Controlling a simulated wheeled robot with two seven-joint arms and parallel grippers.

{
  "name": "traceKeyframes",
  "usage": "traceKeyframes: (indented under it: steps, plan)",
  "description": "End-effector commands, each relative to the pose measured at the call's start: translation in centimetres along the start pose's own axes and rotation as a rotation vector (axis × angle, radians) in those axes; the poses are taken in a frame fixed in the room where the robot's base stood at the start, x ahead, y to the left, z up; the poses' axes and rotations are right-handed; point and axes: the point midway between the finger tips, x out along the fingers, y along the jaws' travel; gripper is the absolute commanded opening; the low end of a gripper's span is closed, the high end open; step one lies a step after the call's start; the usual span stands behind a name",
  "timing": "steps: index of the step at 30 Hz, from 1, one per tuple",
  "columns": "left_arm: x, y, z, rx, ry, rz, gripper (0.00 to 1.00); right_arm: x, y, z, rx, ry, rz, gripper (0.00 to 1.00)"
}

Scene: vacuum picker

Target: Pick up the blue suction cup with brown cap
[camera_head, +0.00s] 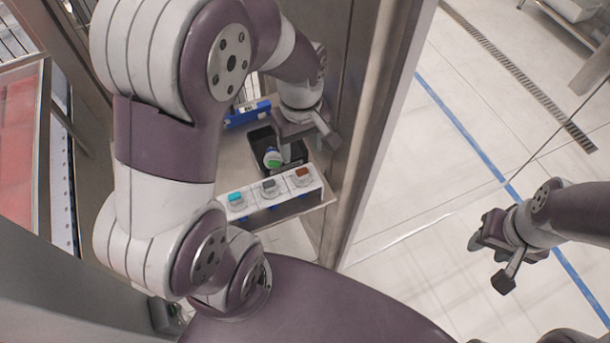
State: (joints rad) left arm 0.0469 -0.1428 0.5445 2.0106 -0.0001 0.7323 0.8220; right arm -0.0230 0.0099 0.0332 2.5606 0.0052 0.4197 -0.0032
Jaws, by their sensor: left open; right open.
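A white block (262,212) on a small metal shelf holds a row of suction cups with coloured caps: cyan (235,198), dark grey (268,186) and brown (302,173). The brown-capped one stands at the right end of the row. Blue parts show low on the block's front. My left gripper (310,146) is open above and behind the row, over a black bin; its fingers are partly hidden by its own body. My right gripper (490,262) is open and empty over the floor at the right.
The black bin (258,143) behind the block holds a white item with a green top (272,159). A blue tray (247,114) lies behind it. A metal door post (375,120) stands close to the right of the shelf. Tiled floor at the right is free.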

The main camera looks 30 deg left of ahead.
Motion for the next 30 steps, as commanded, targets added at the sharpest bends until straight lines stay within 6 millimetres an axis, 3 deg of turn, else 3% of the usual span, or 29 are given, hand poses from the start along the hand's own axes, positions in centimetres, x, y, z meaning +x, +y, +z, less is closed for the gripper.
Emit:
traceKeyframes:
  steps: [3,8,15,23,26,28,30]
  plan:
    - [2.5,0.0,0.0,0.002,-0.003,-0.003,0.6,-0.4,0.0,-0.1,0.0,0.0,0.0,0.43]
    - [4.3,0.0,-0.1,0.003,0.0,0.0,0.6,-0.6,0.0,-0.1,0.0,0.0,0.0,0.43]
    - [8.6,-0.1,-0.5,0.004,-0.001,-0.001,0.6,-1.6,0.0,-0.2,0.0,0.0,0.0,0.43]
    - [9.3,0.0,-0.6,0.004,0.003,0.003,0.6,-1.6,0.0,-0.2,0.0,0.0,0.0,0.43]
    - [9.3,0.0,-0.6,0.004,0.003,0.003,0.34,-1.6,0.0,-0.2,0.0,0.0,0.0,0.43]
    - [9.3,0.0,-0.6,0.005,0.003,0.003,0.11,-1.6,0.0,-0.2,0.0,0.0,0.0,0.43]
    - [9.3,0.0,-0.6,0.005,0.003,0.003,0.09,-1.6,0.0,-0.2,0.0,0.0,0.0,0.43]
